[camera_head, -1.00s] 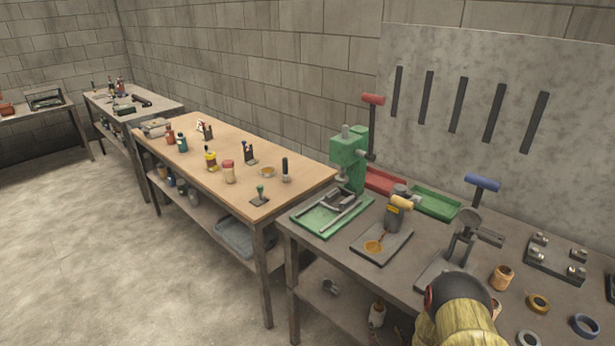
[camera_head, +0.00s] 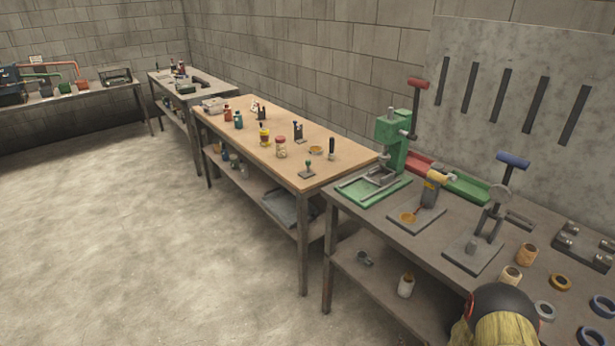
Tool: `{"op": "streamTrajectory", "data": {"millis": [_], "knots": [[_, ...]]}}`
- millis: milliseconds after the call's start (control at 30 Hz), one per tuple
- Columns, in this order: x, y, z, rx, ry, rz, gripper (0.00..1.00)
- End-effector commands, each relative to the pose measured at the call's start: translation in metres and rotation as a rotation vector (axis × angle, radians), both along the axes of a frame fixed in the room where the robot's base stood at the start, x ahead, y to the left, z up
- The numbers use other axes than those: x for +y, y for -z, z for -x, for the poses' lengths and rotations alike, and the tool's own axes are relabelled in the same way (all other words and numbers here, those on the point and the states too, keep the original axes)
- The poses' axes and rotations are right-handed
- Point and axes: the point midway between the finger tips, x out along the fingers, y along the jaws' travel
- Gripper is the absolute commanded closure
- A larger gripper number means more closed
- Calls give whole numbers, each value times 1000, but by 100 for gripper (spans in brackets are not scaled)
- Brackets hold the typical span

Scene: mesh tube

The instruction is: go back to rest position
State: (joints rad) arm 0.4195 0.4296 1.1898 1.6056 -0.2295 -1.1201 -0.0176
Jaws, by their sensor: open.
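My gripper is not in view. A rounded part of my arm (camera_head: 497,318), yellow with a dark cap, shows at the bottom right edge, in front of the grey workbench (camera_head: 425,235). Whatever is beyond this arm part is out of frame or hidden. No held object can be seen.
The grey bench carries a green press (camera_head: 392,140), a press with a blue handle (camera_head: 492,215), red and green trays and several rings. A wooden table (camera_head: 240,115) with small bottles stands left of it. Open concrete floor (camera_head: 130,240) fills the left.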

Motion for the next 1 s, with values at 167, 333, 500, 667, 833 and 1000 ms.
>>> {"op": "streamTrajectory", "data": {"millis": [167,333,500,667,833,1000], "knots": [[7,33,30,147,8,-34,40],[13,61,68,329,22,-75,40],[15,59,104,547,43,-116,40],[20,9,128,753,56,-147,40],[35,-87,148,913,62,-164,40],[62,-191,172,997,50,-171,40]]}}
